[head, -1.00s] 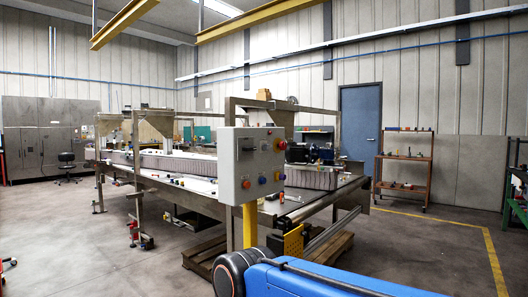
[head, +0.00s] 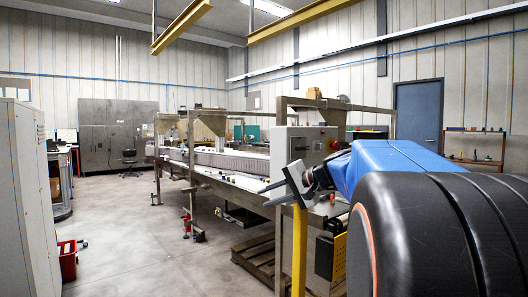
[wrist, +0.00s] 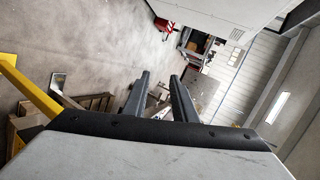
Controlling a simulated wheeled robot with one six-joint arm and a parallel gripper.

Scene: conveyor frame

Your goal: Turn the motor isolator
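A grey control box (head: 282,148) stands on a yellow post (head: 299,250) at the near end of the conveyor frame (head: 240,180). A red round control (head: 334,145) shows on its face; I cannot tell whether it is the motor isolator. My arm and gripper cover the lower part of the face. My gripper (head: 262,196) is in front of the box's lower part, pointing left. In the wrist view its two fingers (wrist: 160,75) are apart with nothing between them, and no control is in sight there.
A wooden pallet (head: 258,262) lies on the floor behind the post. A tall white cabinet (head: 20,200) and a red bin (head: 67,262) stand at the left.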

